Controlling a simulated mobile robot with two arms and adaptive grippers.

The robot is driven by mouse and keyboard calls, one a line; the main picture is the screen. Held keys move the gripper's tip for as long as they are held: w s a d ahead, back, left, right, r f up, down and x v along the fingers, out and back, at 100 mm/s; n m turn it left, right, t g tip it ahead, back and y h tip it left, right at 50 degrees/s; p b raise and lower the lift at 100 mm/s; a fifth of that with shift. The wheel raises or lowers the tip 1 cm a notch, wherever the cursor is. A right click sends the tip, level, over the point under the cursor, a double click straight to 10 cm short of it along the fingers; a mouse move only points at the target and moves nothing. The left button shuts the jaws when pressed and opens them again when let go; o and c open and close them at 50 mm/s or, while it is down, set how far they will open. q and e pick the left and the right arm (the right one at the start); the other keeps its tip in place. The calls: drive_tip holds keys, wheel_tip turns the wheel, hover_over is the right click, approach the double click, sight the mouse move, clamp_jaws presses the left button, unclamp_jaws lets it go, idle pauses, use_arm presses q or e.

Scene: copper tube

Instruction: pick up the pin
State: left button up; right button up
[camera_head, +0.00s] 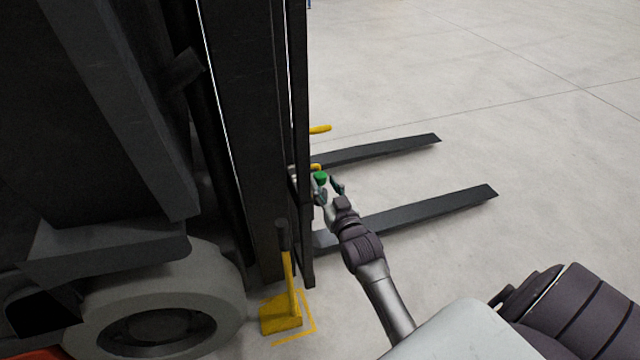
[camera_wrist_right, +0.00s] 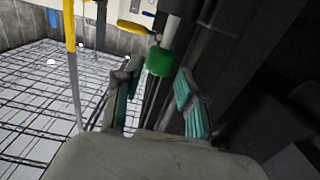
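A green cylindrical piece (camera_head: 320,176) with a pale shaft, which looks like the pin, is beside the black forklift mast. In the wrist view the green piece (camera_wrist_right: 160,61) shows just beyond and between my right gripper's fingertips, with its pale shaft rising above it. My right gripper (camera_head: 329,189) reaches in next to the mast. Its two teal-padded fingers (camera_wrist_right: 158,90) are spread apart, with a visible gap between them. I see no clear contact with the green piece. My left gripper is not in view.
The forklift mast (camera_head: 296,110) stands close on the left of my right gripper. Two dark forks (camera_head: 432,207) extend right, low over the floor. A yellow pedal-like part (camera_head: 282,313) and a wheel (camera_head: 150,300) are at lower left. The floor at right is clear.

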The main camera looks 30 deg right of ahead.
sight(323, 182)
drive_tip(key=x, duration=0.2)
drive_tip(key=b+x, duration=0.1)
drive_tip(key=x, duration=0.1)
drive_tip(key=shift+w+f, duration=0.1)
drive_tip(key=shift+f, duration=0.2)
clamp_jaws()
drive_tip(key=shift+r, duration=0.15)
